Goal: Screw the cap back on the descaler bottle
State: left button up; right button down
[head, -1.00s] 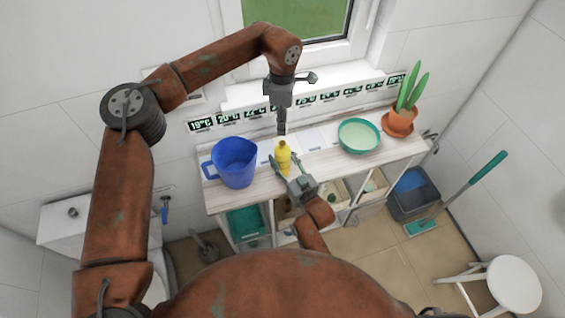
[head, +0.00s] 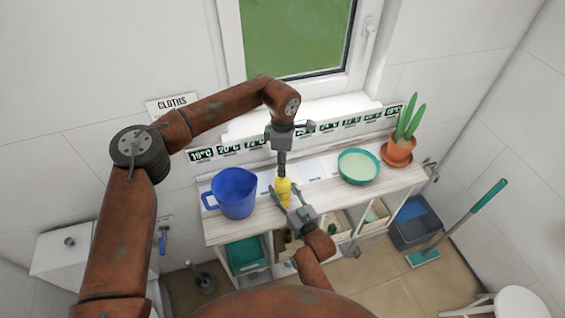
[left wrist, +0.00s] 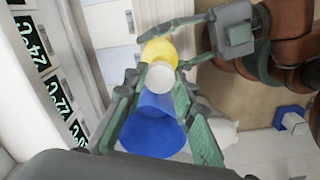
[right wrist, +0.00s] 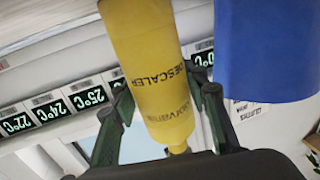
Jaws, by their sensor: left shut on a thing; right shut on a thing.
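The yellow descaler bottle (head: 284,192) stands upright on the front of the shelf top. Its printed label (right wrist: 155,75) shows in the right wrist view. My right gripper (head: 285,188) is shut around the bottle's body from the front, one finger on each side. My left gripper (head: 282,172) points straight down directly over the bottle. It is shut on the small white cap (left wrist: 160,77), which lines up with the bottle's top (left wrist: 158,48) in the left wrist view. I cannot tell whether the cap touches the neck or its threads.
A blue jug (head: 233,195) stands close to the left of the bottle. A teal bowl (head: 359,166) and a potted plant (head: 399,148) stand to the right. Digital thermometer displays line the back ledge. Some shelf top is clear between bottle and bowl.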

aim_at(282, 189)
dwell(0.3)
pick_arm(q)
jog(key=shift+f, duration=0.9)
jog(key=shift+f, duration=0.55)
jog(key=m, duration=1.8)
jog(key=shift+m, duration=0.4)
jog(key=m, duration=0.5)
jog(key=shift+w, duration=0.1)
jog(key=o, duration=0.7)
